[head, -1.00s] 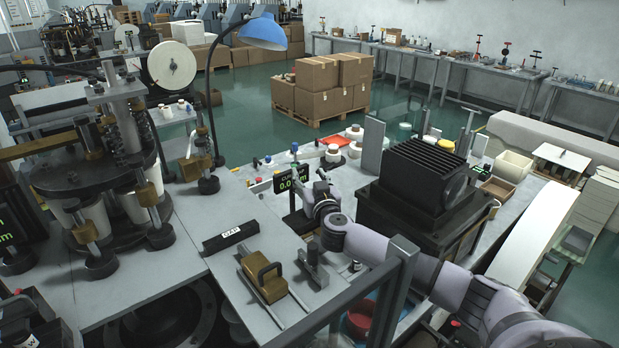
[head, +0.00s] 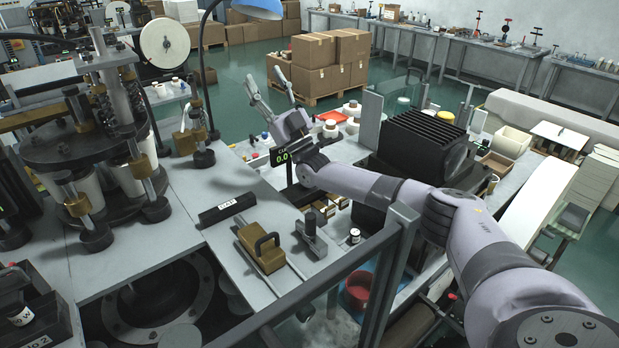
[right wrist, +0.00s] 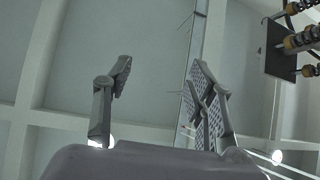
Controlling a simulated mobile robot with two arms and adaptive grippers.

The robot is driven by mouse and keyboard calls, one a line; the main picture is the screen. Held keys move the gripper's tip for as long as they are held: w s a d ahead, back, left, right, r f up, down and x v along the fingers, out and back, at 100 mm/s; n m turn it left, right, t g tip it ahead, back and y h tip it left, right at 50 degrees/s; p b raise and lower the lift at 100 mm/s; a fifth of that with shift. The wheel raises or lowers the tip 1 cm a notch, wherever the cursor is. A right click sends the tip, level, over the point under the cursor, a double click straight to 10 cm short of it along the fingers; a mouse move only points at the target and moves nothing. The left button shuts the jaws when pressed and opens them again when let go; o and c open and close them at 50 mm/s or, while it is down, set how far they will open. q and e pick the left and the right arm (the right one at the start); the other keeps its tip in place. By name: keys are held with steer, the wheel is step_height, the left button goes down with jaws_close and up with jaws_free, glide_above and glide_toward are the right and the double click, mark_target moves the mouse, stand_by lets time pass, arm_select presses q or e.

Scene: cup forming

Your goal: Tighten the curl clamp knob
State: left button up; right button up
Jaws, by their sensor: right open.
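My right gripper (head: 265,80) is raised over the bench behind the small digital display (head: 281,157), fingers spread and pointing up and left. In the right wrist view the right gripper (right wrist: 161,66) is open and empty, with only ceiling and upper wall behind it. I cannot tell for sure which part is the curl clamp knob; the area behind my right forearm and wrist is partly hidden. A small grey clamp-like fixture (head: 311,238) stands on the near bench, below my right forearm and apart from the gripper. My left gripper is not in view.
A round forming machine (head: 85,150) stands at the left. A black bar (head: 228,208) and a brass block with a handle (head: 262,250) lie on the bench. A black finned housing (head: 420,145) stands right of my wrist. A grey rail (head: 385,265) crosses in front.

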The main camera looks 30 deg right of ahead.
steer(key=s+a+r+n+g+y, duration=0.15)
steer(key=a+n+g+y, duration=0.55)
steer(key=n+g+y, duration=0.7)
steer(key=s+a+f+n+g+h+b, duration=0.2)
steer(key=a+f+g, duration=0.1)
steer(key=f+g, duration=0.4)
steer(key=s+d+f+m+g+h, duration=0.25)
steer(key=d+m+h, duration=0.45)
steer(key=d, duration=0.6)
steer(key=s+d+f+m+g+h, duration=0.1)
steer(key=d+f+m+h, duration=0.35)
steer(key=d+h, duration=0.55)
steer(key=shift+y, duration=0.8)
steer(key=p+x, duration=0.1)
steer(key=x, duration=0.4)
steer(key=d+p+x, duration=0.1)
steer(key=x, duration=0.4)
steer(key=p+x, duration=0.2)
steer(key=x, duration=0.3)
steer(key=shift+w+d+f, duration=0.1)
steer(key=shift+w+f, duration=0.3)
steer(key=shift+c, duration=0.3)
steer(key=c, duration=1.1)
